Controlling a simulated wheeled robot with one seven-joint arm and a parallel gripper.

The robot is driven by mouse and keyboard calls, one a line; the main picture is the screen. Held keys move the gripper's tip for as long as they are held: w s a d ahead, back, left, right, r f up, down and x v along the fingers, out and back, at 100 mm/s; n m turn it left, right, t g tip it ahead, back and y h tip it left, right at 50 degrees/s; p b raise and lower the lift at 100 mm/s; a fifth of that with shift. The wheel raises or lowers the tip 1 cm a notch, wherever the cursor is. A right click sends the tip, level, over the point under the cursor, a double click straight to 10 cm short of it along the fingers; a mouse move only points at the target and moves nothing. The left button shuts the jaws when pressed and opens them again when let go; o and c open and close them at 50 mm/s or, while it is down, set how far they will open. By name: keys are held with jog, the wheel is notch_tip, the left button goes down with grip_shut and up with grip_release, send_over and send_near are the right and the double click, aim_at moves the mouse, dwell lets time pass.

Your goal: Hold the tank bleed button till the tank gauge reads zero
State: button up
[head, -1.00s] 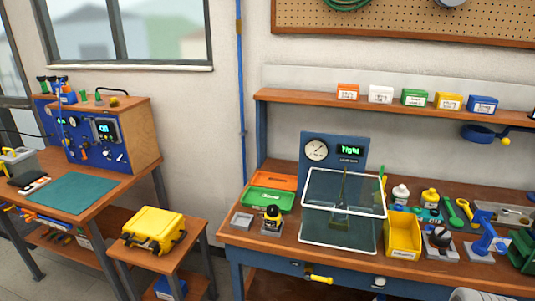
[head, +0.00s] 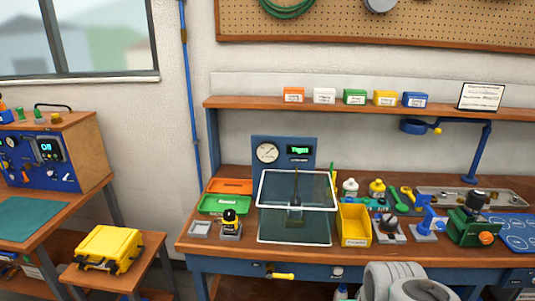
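A blue panel (head: 258,172) stands at the back of the workbench, with a round white dial gauge (head: 267,152) and a green-lit display (head: 299,150). The dial is too small to read, and I cannot tell whether it is the tank gauge. A clear, white-edged guard (head: 297,189) stands in front of the panel over a dark upright part. I cannot make out a labelled tank bleed button. A black-topped fitting with a yellow band (head: 230,219) sits on a grey block left of the guard. My gripper is not in view; only pale grey parts of my arm show at the bottom.
A yellow bin (head: 354,226) stands right of the guard, with bottles, tools and a green vise-like device (head: 475,222) further right. Green (head: 224,204) and orange trays lie left. A yellow case (head: 108,249) sits on a low stand, beside a blue control box (head: 45,160).

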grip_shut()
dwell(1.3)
